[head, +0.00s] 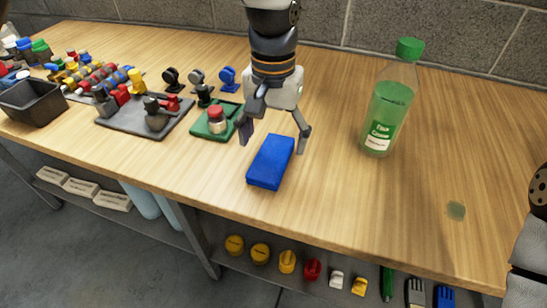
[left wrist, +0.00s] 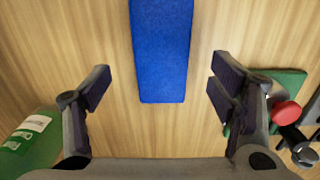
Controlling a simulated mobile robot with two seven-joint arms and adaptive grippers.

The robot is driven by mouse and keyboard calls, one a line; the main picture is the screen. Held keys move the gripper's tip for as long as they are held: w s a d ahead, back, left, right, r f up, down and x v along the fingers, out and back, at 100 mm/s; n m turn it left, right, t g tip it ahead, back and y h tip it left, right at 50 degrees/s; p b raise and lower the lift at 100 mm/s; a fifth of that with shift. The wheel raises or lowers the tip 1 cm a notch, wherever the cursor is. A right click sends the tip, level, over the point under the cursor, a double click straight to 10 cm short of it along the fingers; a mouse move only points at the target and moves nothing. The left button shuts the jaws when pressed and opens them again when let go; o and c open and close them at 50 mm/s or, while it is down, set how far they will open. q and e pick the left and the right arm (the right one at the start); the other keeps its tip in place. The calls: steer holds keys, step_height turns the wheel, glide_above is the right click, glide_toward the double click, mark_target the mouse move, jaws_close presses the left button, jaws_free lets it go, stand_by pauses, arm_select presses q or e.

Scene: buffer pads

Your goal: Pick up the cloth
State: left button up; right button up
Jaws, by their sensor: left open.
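The cloth (head: 271,163) is a blue, flat, block-shaped folded piece lying on the wooden table near its front edge. In the left wrist view the cloth (left wrist: 160,50) runs from the top edge to the middle, its near end between the fingertips. My left gripper (head: 273,140) is open over the cloth's far end, one finger on each side. In the left wrist view the left gripper (left wrist: 160,90) shows clear gaps between both fingers and the cloth. Its height above the table is hard to tell. My right gripper is out of view.
A green-capped bottle (head: 390,105) stands to the right of the cloth. A grey tray (head: 130,118) and black bin (head: 34,101) are further left.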

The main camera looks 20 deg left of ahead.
mark_target(272, 155)
arm_select(q)
step_height(272, 155, down, 4)
steer(key=shift+s+r, duration=0.1)
steer(key=shift+r, duration=0.05)
steer(key=c, duration=1.3)
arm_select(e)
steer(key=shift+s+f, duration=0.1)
arm_select(q)
steer(key=shift+o, duration=0.2)
step_height(272, 155, up, 3)
steer(key=shift+r, duration=0.15)
steer(key=s+r+p, duration=0.2)
steer(key=s+r, duration=0.7)
steer(key=s, duration=0.5)
steer(key=shift+r+p, duration=0.4)
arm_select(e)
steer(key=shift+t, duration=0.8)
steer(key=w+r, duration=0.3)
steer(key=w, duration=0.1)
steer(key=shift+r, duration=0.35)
